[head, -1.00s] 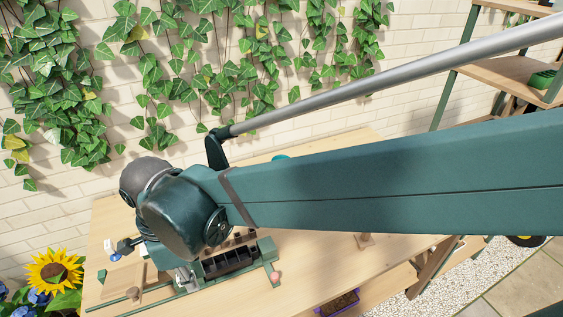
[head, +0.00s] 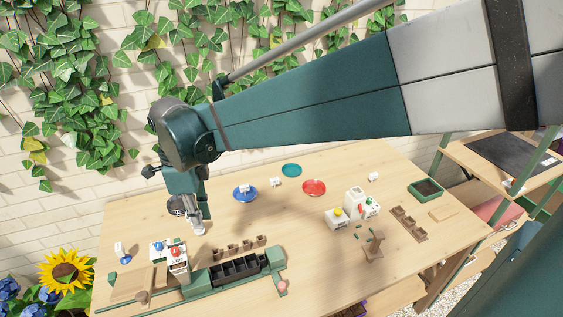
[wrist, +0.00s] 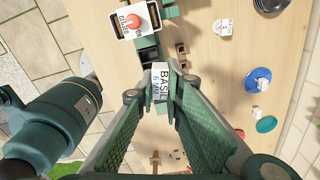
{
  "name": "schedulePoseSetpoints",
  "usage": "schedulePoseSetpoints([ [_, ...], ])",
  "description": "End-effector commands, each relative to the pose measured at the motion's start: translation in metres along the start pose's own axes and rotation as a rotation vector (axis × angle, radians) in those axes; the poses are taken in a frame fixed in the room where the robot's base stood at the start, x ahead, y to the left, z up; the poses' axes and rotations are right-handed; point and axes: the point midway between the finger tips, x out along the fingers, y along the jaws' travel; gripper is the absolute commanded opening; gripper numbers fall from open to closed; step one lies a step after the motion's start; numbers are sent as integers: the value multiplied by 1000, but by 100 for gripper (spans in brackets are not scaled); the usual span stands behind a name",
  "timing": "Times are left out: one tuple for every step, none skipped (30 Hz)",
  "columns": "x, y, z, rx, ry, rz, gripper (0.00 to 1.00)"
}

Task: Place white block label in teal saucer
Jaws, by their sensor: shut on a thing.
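My gripper (wrist: 160,88) is shut on a white block label (wrist: 159,72) with dark lettering that looks like "BASIL". The label is held between the fingertips in the wrist view. In the head view my gripper (head: 198,225) hangs above the left part of the table, and the held label is too small to make out clearly. The teal saucer (head: 291,170) lies at the back of the table, right of my gripper, and looks empty. It also shows in the wrist view (wrist: 266,124) at the lower right, apart from the gripper.
A blue saucer (head: 245,196) holding a small white piece and a red saucer (head: 314,188) lie near the teal one. A small white label piece (head: 276,182) stands between them. A black-celled green tray (head: 235,271) sits in front.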

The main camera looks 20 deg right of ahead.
Motion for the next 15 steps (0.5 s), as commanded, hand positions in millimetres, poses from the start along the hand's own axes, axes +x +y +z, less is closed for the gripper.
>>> schedulePoseSetpoints([
  [-3, -16, -2, 16, 0, 0, 4],
  [-4, -24, -3, 23, 0, 0, 4],
  [-5, -35, -4, 33, 0, 0, 4],
  [-6, -43, -5, 41, 0, 0, 4],
  [-7, -51, -7, 49, 0, 0, 4],
  [-8, -62, -8, 59, 0, 0, 4],
  [-8, -70, -10, 67, 0, 0, 4],
  [-9, -78, -12, 74, 0, -1, 4],
  [-10, -89, -14, 83, 0, -1, 4],
  [-10, -98, -16, 91, 0, -1, 4],
  [-11, -106, -19, 98, 0, -1, 4],
  [-12, -117, -22, 108, 0, -1, 4],
  [-12, -125, -24, 115, 0, -1, 4],
  [-12, -134, -27, 123, 0, -1, 4],
  [-13, -144, -30, 132, 0, -1, 4],
])
